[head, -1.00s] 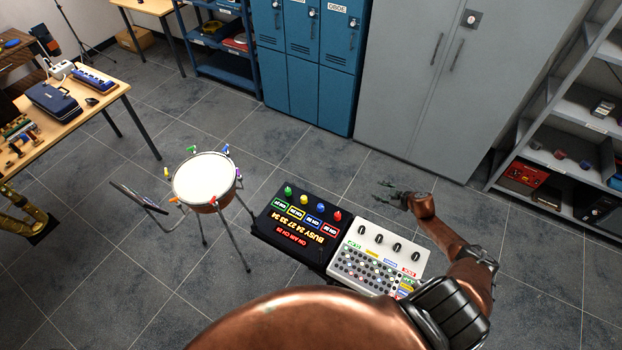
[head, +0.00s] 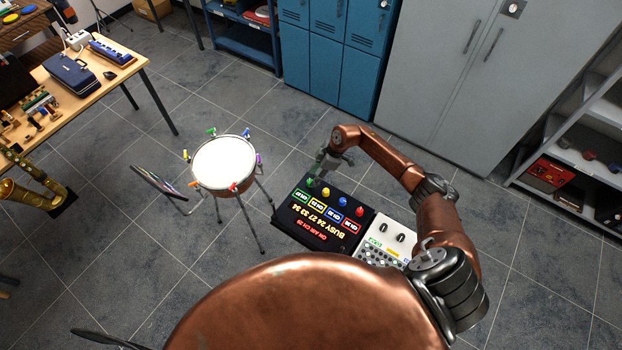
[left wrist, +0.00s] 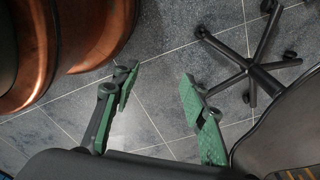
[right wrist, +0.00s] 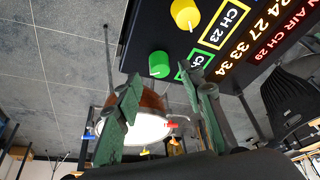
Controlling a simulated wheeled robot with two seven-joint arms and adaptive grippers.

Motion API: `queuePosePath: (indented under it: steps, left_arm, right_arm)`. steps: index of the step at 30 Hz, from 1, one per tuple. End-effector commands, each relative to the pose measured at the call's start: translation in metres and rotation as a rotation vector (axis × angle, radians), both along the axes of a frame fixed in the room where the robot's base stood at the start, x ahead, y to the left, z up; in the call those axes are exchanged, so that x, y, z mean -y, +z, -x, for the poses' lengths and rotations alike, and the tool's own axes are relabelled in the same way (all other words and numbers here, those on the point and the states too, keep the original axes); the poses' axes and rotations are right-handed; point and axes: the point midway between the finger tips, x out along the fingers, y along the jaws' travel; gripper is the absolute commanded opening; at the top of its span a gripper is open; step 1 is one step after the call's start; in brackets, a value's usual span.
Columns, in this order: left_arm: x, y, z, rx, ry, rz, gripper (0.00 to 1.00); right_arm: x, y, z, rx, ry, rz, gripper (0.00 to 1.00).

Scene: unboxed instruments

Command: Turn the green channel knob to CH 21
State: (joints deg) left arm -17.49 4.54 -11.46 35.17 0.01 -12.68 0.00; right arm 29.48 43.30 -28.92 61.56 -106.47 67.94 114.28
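The black channel panel (head: 289,224) carries green, yellow, blue and red knobs in a row. The green knob (head: 311,182) is at the row's left end, and it also shows in the right wrist view (right wrist: 159,64). Its green-framed display (right wrist: 183,72) is partly hidden by a finger, so its number is unreadable there. My right gripper (head: 324,162) is open and empty just beyond the green knob. In the right wrist view the knob appears between and ahead of the fingertips, apart from them. My left gripper (left wrist: 156,82) is open and empty over the floor.
The yellow knob (right wrist: 185,13) is beside the green one, with a CH 23 display. The panel reads BUSY 24 27 33 34 and ON AIR CH 29. A white mixer (head: 385,240) adjoins on the right. A drum (head: 223,162) stands left. A wheeled chair base (left wrist: 252,68) is near my left gripper.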

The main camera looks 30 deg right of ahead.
Motion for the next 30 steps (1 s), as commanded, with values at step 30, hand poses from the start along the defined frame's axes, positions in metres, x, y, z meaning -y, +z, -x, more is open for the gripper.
queuePosePath:
  steps: [30]
  left_arm:
    - [0.0,0.004,-0.009,0.013,-0.002,0.0,0.4]
  right_arm:
    - [-0.012,-0.034,-0.005,0.001,-0.001,-0.002,0.09]
